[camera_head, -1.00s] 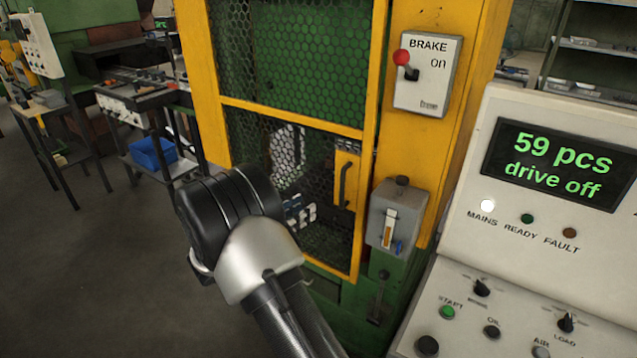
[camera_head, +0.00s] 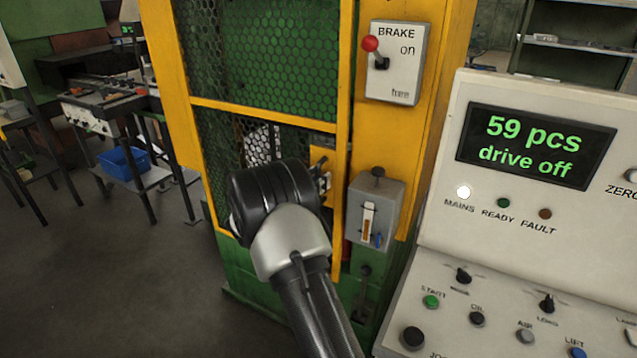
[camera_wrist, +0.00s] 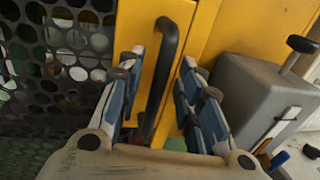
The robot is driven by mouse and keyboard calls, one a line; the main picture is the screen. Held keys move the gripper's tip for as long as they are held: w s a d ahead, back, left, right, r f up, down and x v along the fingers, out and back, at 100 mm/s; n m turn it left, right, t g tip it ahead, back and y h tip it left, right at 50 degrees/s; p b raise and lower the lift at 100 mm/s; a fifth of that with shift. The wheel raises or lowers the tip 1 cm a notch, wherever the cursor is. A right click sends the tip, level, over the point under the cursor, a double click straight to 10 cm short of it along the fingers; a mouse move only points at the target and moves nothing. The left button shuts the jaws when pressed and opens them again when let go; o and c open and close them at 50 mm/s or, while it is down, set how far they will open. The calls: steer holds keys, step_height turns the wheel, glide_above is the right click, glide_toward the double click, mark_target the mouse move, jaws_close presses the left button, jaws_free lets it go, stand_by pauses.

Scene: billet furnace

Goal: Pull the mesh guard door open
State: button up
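The mesh guard door (camera_head: 265,107) is a yellow frame with dark mesh, on the front of the yellow and green machine. It looks shut in the head view; its lower part is hidden by my arm. In the wrist view a black bar handle (camera_wrist: 167,60) stands upright on the door's yellow plate. My gripper (camera_wrist: 161,62) is open, with one blue-grey finger on each side of the handle. The handle lies between the fingers with gaps visible on both sides. In the head view my gripper (camera_head: 323,178) shows partly past my wrist, at the yellow plate.
A grey box with a lever (camera_head: 375,212) sits just right of the door. The brake switch panel (camera_head: 398,62) is above it. A control console (camera_head: 530,190) fills the right side. A cart with a blue bin (camera_head: 124,163) stands left; floor between is clear.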

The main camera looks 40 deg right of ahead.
steer(key=shift+w+d, duration=0.1)
steer(key=shift+d, duration=0.5)
steer(key=shift+c, duration=0.6)
jaws_close()
